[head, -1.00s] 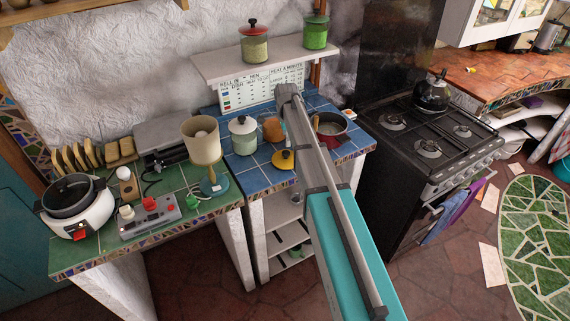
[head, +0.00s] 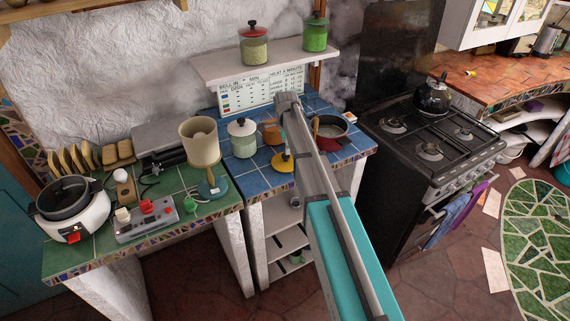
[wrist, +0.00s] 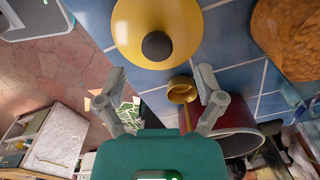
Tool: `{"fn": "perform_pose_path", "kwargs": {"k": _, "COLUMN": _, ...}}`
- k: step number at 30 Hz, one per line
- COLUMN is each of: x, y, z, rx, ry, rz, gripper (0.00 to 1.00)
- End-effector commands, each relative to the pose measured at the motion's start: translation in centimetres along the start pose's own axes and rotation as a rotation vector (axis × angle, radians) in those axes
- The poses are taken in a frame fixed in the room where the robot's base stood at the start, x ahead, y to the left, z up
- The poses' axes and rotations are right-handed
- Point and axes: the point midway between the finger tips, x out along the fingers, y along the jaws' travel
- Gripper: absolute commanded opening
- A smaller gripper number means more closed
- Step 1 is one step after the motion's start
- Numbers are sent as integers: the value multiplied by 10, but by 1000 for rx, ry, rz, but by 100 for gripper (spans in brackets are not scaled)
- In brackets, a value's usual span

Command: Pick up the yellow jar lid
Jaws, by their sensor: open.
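The yellow jar lid (head: 281,163) with a dark round knob lies on the blue-tiled counter (head: 252,182), near its front edge, just left of my arm in the head view. In the wrist view the yellow jar lid (wrist: 130,32) is large at the top, its upper edge cut off by the frame. My gripper (wrist: 160,76) is open and empty, its two fingers apart. In the wrist view the lid lies above the fingertips, with its knob between their lines. My gripper is hidden behind my arm in the head view.
A red pot (head: 341,126) stands right of my arm; it also shows in the wrist view (wrist: 236,116). A white-lidded jar (head: 243,140) stands left of the lid. A brown rounded object (head: 270,132) is behind. A lamp (head: 201,145) is further left, the stove (head: 425,135) right.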

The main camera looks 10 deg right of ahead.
Motion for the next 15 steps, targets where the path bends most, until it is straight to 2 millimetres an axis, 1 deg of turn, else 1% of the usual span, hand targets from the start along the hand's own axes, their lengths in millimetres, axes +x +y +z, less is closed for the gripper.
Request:
{"fn": "perform_pose_path", "kwargs": {"k": 1, "x": 7, "y": 1, "z": 0, "rx": 0, "ry": 0, "rz": 0, "gripper": 87}}
{"fn": "perform_pose_path", "kwargs": {"k": 3, "x": 12, "y": 2, "z": 1, "rx": 0, "ry": 0, "rz": 0, "gripper": 87}}
{"fn": "perform_pose_path", "kwargs": {"k": 15, "x": 41, "y": 4, "z": 2, "rx": 0, "ry": 0, "rz": 0, "gripper": 87}}
